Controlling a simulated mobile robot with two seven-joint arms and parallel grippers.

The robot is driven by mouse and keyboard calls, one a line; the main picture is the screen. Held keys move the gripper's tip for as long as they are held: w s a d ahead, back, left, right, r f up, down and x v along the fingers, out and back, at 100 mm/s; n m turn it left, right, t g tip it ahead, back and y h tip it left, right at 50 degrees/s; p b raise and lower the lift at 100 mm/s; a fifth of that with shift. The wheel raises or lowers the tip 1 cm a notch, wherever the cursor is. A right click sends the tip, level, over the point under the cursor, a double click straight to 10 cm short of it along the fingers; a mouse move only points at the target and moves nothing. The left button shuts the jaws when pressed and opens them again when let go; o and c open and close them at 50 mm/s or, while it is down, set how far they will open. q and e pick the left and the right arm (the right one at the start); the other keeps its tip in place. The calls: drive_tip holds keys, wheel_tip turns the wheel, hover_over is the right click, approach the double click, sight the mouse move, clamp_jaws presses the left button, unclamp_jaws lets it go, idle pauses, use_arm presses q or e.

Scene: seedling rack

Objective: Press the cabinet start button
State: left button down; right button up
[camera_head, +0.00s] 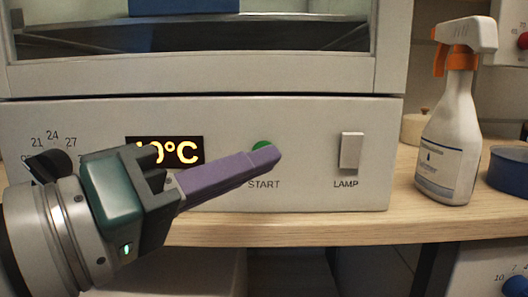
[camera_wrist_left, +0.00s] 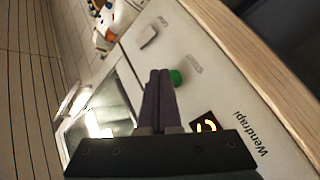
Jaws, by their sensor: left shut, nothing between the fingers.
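The cabinet (camera_head: 300,137) has a pale front panel with a green start button (camera_head: 262,145) above the word START. My left gripper (camera_head: 272,156) comes in from the left, its purple fingers shut together and empty. In the head view its fingertips overlap the lower part of the button. In the left wrist view the green button (camera_wrist_left: 176,77) shows just beside the tips of the shut fingers (camera_wrist_left: 160,75). I cannot tell whether the fingertips touch the button. My right gripper is not in view.
An orange display (camera_head: 185,152) is partly hidden by my left gripper. A lamp switch (camera_head: 351,150) sits right of the button. A spray bottle (camera_head: 452,130) and a blue container (camera_head: 508,170) stand on the wooden shelf (camera_head: 330,226). A glass window (camera_head: 200,37) is above the panel.

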use_arm(q)
drive_tip(key=shift+w, duration=0.1)
drive_tip(key=shift+w, duration=0.35)
drive_tip(key=shift+w, duration=0.35)
idle(0.8)
idle(0.3)
drive_tip(key=shift+s, duration=0.8)
drive_tip(key=s, duration=0.5)
drive_tip(key=shift+p, duration=0.35)
